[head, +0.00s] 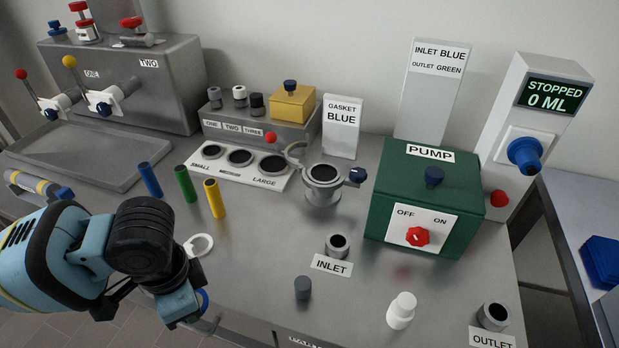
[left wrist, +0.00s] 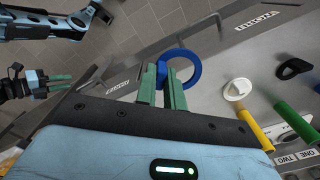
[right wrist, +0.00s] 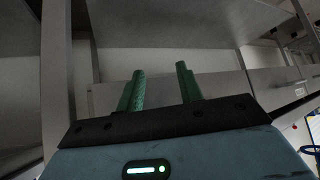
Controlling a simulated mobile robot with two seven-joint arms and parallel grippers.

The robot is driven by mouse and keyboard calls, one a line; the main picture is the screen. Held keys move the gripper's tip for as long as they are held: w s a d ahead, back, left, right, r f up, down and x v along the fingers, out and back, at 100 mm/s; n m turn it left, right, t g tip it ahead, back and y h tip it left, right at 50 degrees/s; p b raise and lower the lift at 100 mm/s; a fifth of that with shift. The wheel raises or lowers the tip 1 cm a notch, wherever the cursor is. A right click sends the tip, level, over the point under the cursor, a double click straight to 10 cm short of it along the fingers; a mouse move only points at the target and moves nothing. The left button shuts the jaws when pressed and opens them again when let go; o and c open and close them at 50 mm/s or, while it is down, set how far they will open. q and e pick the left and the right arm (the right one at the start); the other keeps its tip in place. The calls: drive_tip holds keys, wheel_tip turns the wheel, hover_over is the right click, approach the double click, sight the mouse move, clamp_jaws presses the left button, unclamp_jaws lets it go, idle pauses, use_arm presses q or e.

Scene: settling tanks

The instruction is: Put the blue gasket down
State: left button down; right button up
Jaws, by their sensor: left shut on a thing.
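The blue gasket is a ring held between the fingers of my left gripper (left wrist: 166,92), and in the left wrist view the blue gasket (left wrist: 181,67) sticks out past the fingertips. In the head view only a sliver of the blue gasket (head: 204,301) shows beside my left gripper, near the bench's front edge. I cannot tell whether the ring touches the bench. A white ring gasket (head: 199,245) lies on the bench just behind; it also shows in the left wrist view (left wrist: 237,90). My right gripper (right wrist: 162,88) is open and empty, facing grey shelving or framework.
Blue, green and yellow cylinders (head: 186,183) stand behind the white ring. A grey housing with a clamp (head: 323,186), an inlet port (head: 337,246), a small grey plug (head: 303,289) and a green pump box (head: 428,196) stand to the right. A sign (head: 342,126) reads GASKET BLUE.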

use_arm(q)
drive_tip(key=n, duration=0.2)
drive_tip(key=w+a+r+n, duration=0.1)
drive_tip(key=n, duration=0.1)
drive_tip(key=w+n, duration=0.1)
drive_tip(key=n, duration=0.1)
drive_tip(key=shift+w+a+r+n, duration=0.15)
drive_tip(key=shift+a+r+n, duration=0.1)
drive_tip(key=shift+n, duration=0.15)
drive_tip(key=n, duration=0.1)
drive_tip(key=w+n, duration=0.1)
drive_tip(key=n, duration=0.1)
drive_tip(key=a+r+n, duration=0.1)
drive_tip(key=n, duration=0.1)
drive_tip(key=shift+w+a, duration=0.1)
drive_tip(key=shift+w, duration=0.2)
